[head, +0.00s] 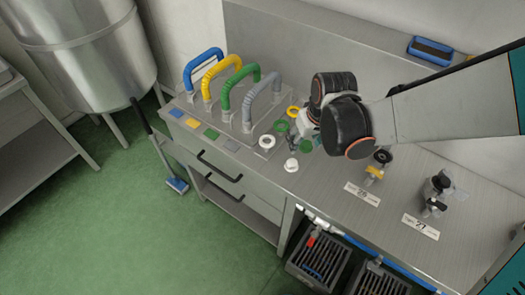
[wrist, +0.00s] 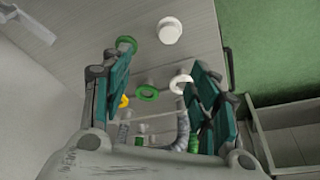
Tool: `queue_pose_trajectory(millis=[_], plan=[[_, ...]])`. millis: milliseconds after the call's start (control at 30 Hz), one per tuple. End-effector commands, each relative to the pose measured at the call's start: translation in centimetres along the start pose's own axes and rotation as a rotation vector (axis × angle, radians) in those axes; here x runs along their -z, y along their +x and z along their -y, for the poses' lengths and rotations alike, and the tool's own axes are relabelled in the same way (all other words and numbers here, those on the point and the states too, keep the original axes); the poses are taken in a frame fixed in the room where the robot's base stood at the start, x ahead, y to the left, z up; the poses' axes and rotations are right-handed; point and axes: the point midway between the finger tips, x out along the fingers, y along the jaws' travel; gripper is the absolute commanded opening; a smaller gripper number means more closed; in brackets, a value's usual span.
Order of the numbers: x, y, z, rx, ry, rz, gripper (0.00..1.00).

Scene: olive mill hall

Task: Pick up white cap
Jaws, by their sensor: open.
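The white cap (head: 291,165) stands on the steel bench near its front edge. In the wrist view the white cap (wrist: 170,30) shows near the top, beyond my fingertips and roughly between them sideways. My gripper (wrist: 160,66) is open, with its two teal-padded fingers apart and nothing held between them. In the head view my gripper (head: 303,122) is above the bench, behind and a little right of the cap, and my arm partly hides it.
A white ring (head: 267,142), a green ring (head: 281,126) and a yellow ring (head: 293,111) are close by. Coloured hose handles (head: 236,90) rise at the bench's back left. Valves with yellow and black parts (head: 374,174) stand to the right. Crates (head: 320,262) are below the front edge.

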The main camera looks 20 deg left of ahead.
Motion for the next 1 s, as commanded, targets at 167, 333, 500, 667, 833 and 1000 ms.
queue_pose_trajectory(millis=[167, 333, 500, 667, 833, 1000], plan=[[-1.2, 0.9, 2.1, 0.032, -0.056, 0.017, 0.55], [-1.2, 2.8, 2.1, 0.031, -0.055, 0.017, 0.55], [-1.2, 5.8, 2.0, 0.030, -0.052, 0.016, 0.55], [-1.2, 8.3, 1.9, 0.029, -0.050, 0.016, 0.55], [-1.1, 9.2, 1.9, 0.029, -0.049, 0.016, 0.55], [-1.2, 10.5, 1.5, 0.028, -0.048, 0.016, 0.55]])
